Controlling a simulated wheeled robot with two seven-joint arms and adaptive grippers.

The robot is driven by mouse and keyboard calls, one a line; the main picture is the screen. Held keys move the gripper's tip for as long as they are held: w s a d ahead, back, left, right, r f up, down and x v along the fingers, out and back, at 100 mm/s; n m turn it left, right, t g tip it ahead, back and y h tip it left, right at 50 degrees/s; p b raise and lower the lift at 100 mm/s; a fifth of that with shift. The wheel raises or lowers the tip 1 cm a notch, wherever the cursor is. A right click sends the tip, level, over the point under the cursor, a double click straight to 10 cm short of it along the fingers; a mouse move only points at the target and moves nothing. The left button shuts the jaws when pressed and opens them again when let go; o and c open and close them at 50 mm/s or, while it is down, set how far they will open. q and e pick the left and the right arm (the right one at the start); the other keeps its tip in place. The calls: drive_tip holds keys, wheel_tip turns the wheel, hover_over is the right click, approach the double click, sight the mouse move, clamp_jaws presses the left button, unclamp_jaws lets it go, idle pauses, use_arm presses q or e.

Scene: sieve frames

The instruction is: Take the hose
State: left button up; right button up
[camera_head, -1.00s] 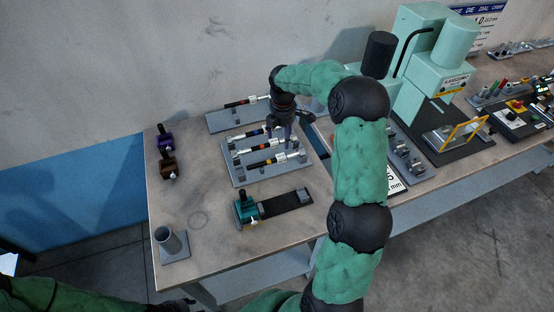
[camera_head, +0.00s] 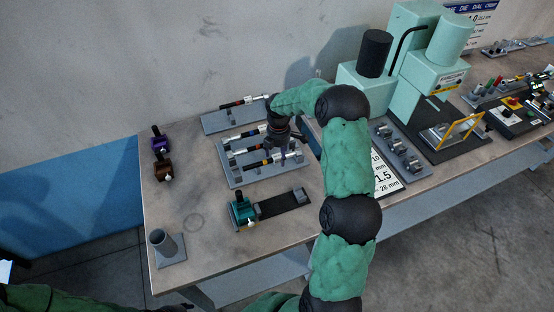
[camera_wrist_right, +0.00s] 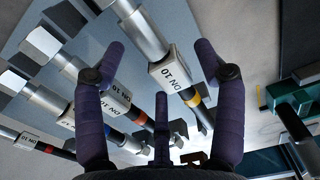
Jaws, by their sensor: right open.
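Several black hoses with silver ends and white tags lie on grey racks. In the head view, one hose (camera_head: 243,102) is on the back rack (camera_head: 215,122); others, such as the front hose (camera_head: 268,162), lie on the middle rack (camera_head: 236,180). My right gripper (camera_head: 285,151) is low over the right end of the middle rack. In the right wrist view its fingers (camera_wrist_right: 160,62) are spread wide, with a hose tagged DN 10 (camera_wrist_right: 174,70) between and beyond them. I cannot tell whether they touch it. A dark bit at the bottom edge may be my left gripper (camera_head: 180,305).
A teal clamp block (camera_head: 242,211) on a black plate stands in front of the racks. A grey tube holder (camera_head: 165,244) is at the front left corner. Purple (camera_head: 159,142) and brown (camera_head: 161,170) blocks stand at the left edge. A mint press (camera_head: 428,70) stands at the right.

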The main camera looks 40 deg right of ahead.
drive_tip(key=shift+f, duration=0.25)
clamp_jaws()
drive_tip(key=shift+r, duration=0.1)
drive_tip(key=shift+r, duration=0.1)
